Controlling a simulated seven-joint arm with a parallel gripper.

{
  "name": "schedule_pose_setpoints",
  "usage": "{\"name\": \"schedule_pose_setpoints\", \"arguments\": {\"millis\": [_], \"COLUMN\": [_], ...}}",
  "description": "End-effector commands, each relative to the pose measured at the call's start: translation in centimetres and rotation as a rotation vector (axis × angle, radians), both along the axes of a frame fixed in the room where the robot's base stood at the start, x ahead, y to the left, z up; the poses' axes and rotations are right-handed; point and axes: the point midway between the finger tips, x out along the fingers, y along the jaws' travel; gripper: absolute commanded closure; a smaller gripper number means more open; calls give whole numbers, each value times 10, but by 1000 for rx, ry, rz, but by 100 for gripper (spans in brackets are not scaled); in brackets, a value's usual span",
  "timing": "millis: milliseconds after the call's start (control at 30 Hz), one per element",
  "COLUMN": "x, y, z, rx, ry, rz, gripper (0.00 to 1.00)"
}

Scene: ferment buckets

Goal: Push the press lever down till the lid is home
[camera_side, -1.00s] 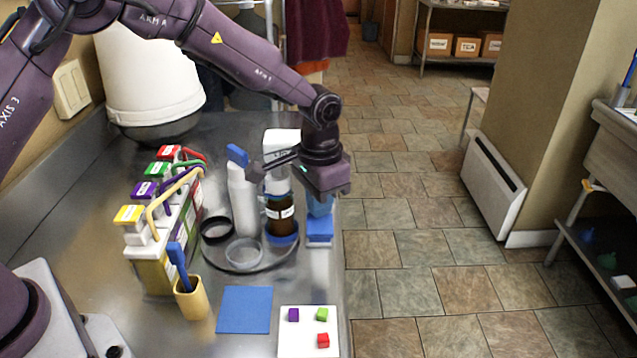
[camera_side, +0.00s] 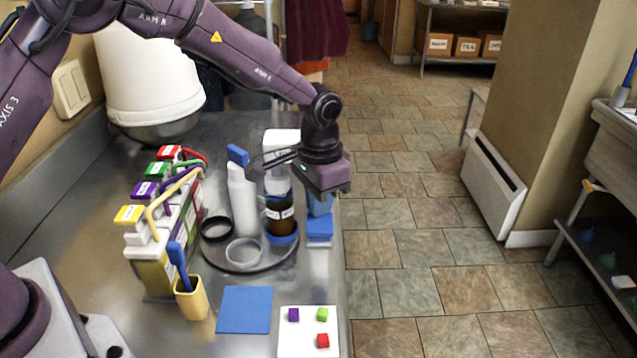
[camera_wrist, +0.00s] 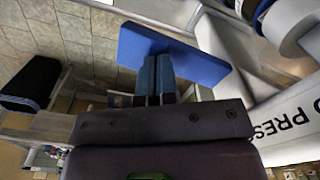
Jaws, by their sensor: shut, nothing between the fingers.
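My gripper (camera_side: 320,208) points down at the right edge of the steel counter, fingers together and empty. In the wrist view its shut fingertips (camera_wrist: 155,72) lie over a flat blue pad (camera_wrist: 208,68), apparently the press lever's end. The pad also shows just below my gripper in the side view (camera_side: 319,232); whether they touch is unclear. A pale body marked PRESS (camera_wrist: 290,125) is at the right of the wrist view. In the side view a labelled white block (camera_side: 281,143) stands behind a brown jar (camera_side: 280,212). My gripper partly hides this area; the lid's seating cannot be made out.
A white bottle (camera_side: 243,200) stands left of the jar, with a dark ring (camera_side: 216,229) and a clear ring (camera_side: 243,253) nearby. Colour-topped dispensers (camera_side: 130,214) and a yellow cup (camera_side: 192,300) are further left. A blue mat (camera_side: 245,310) and a white board (camera_side: 308,346) lie in front.

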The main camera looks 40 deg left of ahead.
Motion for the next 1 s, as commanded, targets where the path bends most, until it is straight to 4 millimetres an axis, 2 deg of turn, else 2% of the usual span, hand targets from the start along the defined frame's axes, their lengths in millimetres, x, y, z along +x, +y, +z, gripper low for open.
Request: {"name": "schedule_pose_setpoints", "arguments": {"millis": [1000], "x": [0], "y": [0], "z": [52], "rx": [-1], "ry": [-1], "rz": [0], "gripper": [100]}}
